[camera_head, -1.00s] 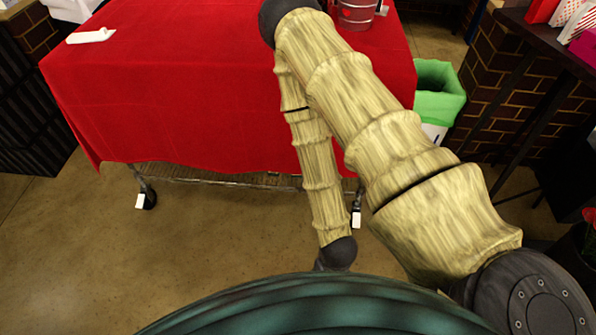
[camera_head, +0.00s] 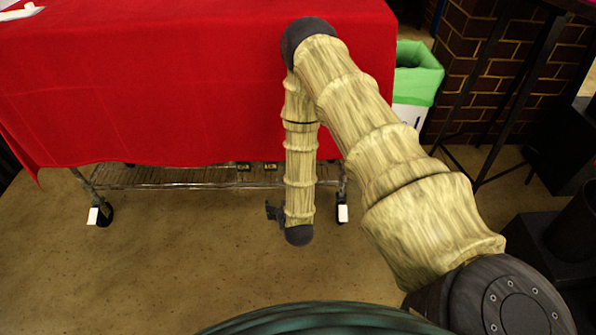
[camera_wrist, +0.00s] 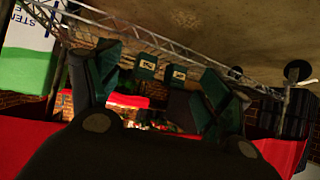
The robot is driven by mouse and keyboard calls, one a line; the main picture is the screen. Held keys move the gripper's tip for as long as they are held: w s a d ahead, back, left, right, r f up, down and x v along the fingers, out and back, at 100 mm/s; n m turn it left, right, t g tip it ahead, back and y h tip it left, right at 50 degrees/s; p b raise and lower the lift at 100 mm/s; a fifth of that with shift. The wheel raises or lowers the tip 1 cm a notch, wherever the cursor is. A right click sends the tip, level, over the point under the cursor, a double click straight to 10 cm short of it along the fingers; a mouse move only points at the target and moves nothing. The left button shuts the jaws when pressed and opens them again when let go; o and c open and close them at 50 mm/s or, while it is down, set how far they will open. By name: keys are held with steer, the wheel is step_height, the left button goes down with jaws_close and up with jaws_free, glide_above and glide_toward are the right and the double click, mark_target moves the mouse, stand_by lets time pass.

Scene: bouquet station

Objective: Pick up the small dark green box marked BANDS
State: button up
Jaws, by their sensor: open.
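Two small dark green boxes with pale labels lie side by side in the wrist view, a left box (camera_wrist: 146,66) and a right box (camera_wrist: 177,76). The label words are too small to read, so I cannot tell which is marked BANDS. In the head view, two tiny dark items, a left one (camera_head: 243,166) and a right one (camera_head: 270,166), show on the low wire shelf (camera_head: 150,178). My gripper (camera_wrist: 160,72) is open and empty; its fingers frame the boxes, which are beyond the fingertips. In the head view its dark end shows partly beside my forearm.
A red-clothed table (camera_head: 150,80) stands over the shelf, on wheels (camera_head: 100,214). A white bin with a green liner (camera_head: 417,72) stands at its right. The metal shelf rail (camera_wrist: 165,42) crosses the wrist view. Bare floor (camera_head: 170,260) lies in front.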

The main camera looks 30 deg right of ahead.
steer(key=w+d+f+m+t+h+b, duration=0.1)
steer(key=w+d+h+b, duration=0.1)
steer(key=w+d+b, duration=0.3)
steer(key=w+d+f+m+t+h+b, duration=0.1)
steer(key=w+d+t+h+b, duration=0.1)
steer(key=w+d+b, duration=0.2)
steer(key=w+d+f+m+t+h+b, duration=0.1)
steer(key=w+d+f+h+b, duration=0.1)
steer(key=w+d+b, duration=0.3)
steer(key=shift+w+d+f+h+b, duration=0.15)
steer(key=shift+w+d, duration=0.25)
steer(key=shift+d, duration=0.2)
steer(key=shift+w+d+r+h+b, duration=0.15)
steer(key=shift+w+d, duration=0.2)
steer(key=shift+d, duration=0.25)
steer(key=shift+r+b+x, duration=0.1)
steer(key=shift+b+x, duration=0.7)
steer(key=shift+x, duration=0.6)
steer(key=shift+r+b+x, duration=0.15)
steer(key=shift+b+x, duration=0.6)
steer(key=shift+x, duration=0.65)
steer(key=shift+t, duration=0.3)
steer(key=c, duration=1.1)
